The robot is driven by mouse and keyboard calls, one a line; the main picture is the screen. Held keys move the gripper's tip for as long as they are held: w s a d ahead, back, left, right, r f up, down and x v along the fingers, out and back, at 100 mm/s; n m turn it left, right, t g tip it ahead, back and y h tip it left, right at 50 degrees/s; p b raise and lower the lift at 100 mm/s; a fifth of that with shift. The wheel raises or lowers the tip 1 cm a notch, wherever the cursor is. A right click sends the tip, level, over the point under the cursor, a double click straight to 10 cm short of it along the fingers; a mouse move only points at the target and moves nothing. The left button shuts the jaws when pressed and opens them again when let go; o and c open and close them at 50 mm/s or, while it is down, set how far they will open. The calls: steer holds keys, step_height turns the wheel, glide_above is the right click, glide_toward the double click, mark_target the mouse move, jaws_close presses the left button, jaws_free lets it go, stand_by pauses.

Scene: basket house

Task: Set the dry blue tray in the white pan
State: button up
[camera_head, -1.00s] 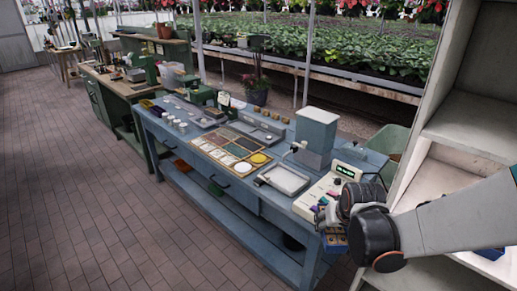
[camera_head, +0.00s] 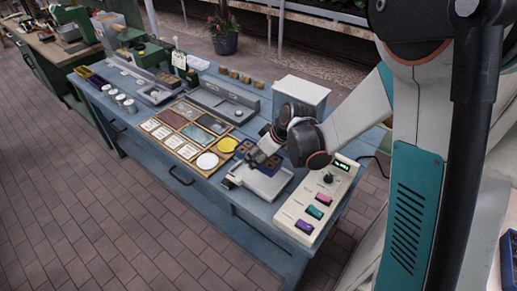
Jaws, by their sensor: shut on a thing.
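The small blue tray (camera_head: 243,148), with brownish cells, is partly hidden behind my gripper (camera_head: 259,157). My gripper is shut on the tray at the far side of the white pan (camera_head: 264,184). The pan is a shallow pale dish on the blue bench, and its near part shows empty. The tray appears over the pan's far edge; I cannot tell whether it touches the pan.
A control box with coloured buttons (camera_head: 313,207) stands right of the pan. A grey-blue box (camera_head: 300,92) stands behind. A wooden sectioned board (camera_head: 190,133) with a yellow disc and a white disc lies left on the blue bench (camera_head: 165,185).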

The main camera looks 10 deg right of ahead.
steer(key=shift+s+f+b, duration=0.1)
steer(key=shift+f+b, duration=2.5)
steer(key=shift+f, duration=1)
steer(key=shift+f+b, duration=0.6)
steer(key=shift+f, duration=0.1)
steer(key=o, duration=1.2)
steer(key=shift+o, duration=0.3)
steer(key=o, duration=0.4)
steer(key=shift+r, duration=0.1)
steer(key=shift+r+p, duration=2.7)
steer(key=shift+r, duration=1.3)
